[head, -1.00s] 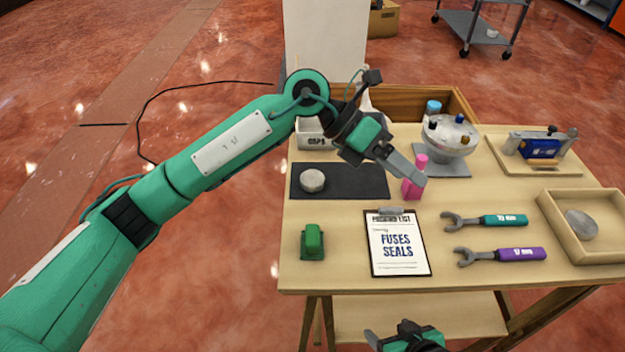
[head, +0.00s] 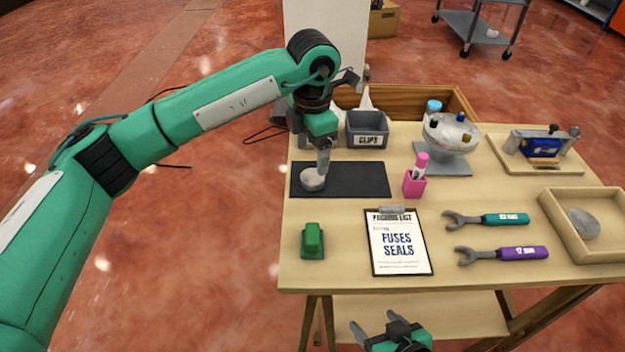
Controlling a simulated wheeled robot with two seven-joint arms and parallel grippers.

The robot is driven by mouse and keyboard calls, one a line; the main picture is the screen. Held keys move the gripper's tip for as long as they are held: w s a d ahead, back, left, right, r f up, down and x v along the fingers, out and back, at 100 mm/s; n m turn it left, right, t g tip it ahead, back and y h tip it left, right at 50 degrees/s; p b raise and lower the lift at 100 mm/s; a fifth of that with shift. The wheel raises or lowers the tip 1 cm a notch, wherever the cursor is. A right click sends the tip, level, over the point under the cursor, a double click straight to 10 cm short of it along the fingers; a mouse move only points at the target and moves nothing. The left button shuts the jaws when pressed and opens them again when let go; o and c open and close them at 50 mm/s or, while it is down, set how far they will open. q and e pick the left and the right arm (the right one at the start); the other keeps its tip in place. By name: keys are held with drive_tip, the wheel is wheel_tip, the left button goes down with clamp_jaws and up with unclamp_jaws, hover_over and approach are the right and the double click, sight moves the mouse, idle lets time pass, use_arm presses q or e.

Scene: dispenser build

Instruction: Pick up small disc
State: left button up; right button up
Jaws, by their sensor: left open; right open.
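A small pale grey disc (head: 312,181) lies on the left part of the dark mat (head: 362,180) on the table. My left gripper (head: 323,172) points down right at this disc, its fingers overlapping the disc's upper right edge in the picture. It is open; I cannot tell whether it touches the disc, and one finger hides the other. A larger silver disc (head: 583,223) lies in the wooden tray (head: 611,249) at the right. My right gripper (head: 372,328) is open and empty at the bottom, in front of the table's front edge.
A clips bin (head: 367,130), a pink holder (head: 415,186) with a marker and a metal dispenser (head: 450,137) stand to the right of my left gripper. A green block (head: 312,240), a packing list clipboard (head: 400,241) and two wrenches (head: 503,253) lie nearer the front.

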sight(313, 176)
use_arm(q)
wheel_tip(313, 176, down, 7)
drive_tip(key=shift+w+d+r+b, duration=0.1)
drive_tip(key=shift+d+r+b, duration=0.1)
drive_tip(key=shift+b, duration=0.15)
drive_tip(key=c, duration=1.3)
drive_tip(key=shift+r, duration=0.1)
